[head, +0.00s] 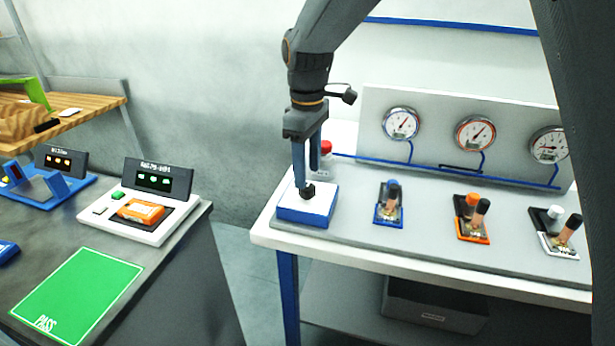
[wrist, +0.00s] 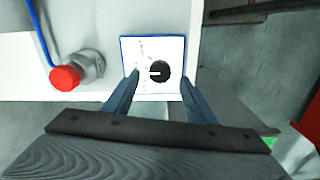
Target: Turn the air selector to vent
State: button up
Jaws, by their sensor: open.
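The air selector (head: 298,216) is a blue-edged box with a white top at the left end of the white bench. Its black round knob (wrist: 159,72) carries a white pointer line, which points left in the wrist view. The printing on the plate (wrist: 142,48) is too small to read. My gripper (head: 306,180) points down over the selector in the head view. In the wrist view my gripper (wrist: 158,78) is open, its blue fingers on either side of the knob with gaps. Whether the fingertips are down at knob height is unclear.
A red-capped fitting (wrist: 66,78) stands beside the selector. Several gauges (head: 401,124) are on the panel behind. A blue valve (head: 389,202), an orange valve (head: 473,217) and a white valve (head: 560,232) stand to the right. A grey bench (head: 150,270) is left across a gap.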

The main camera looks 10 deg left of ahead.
aim_at(308, 187)
jog(key=shift+f+p, duration=0.45)
jog(key=shift+f, duration=1.65)
jog(key=shift+c, duration=0.4)
jog(key=c, duration=1)
jog(key=shift+o, duration=0.2)
jog(key=shift+m, duration=0.4)
jog(key=m+p, duration=0.1)
jog(key=m, duration=0.2)
jog(key=shift+r+m, duration=0.1)
jog(key=shift+m, duration=0.2)
jog(key=shift+m+p, duration=0.8)
jog(key=shift+m, duration=1.5)
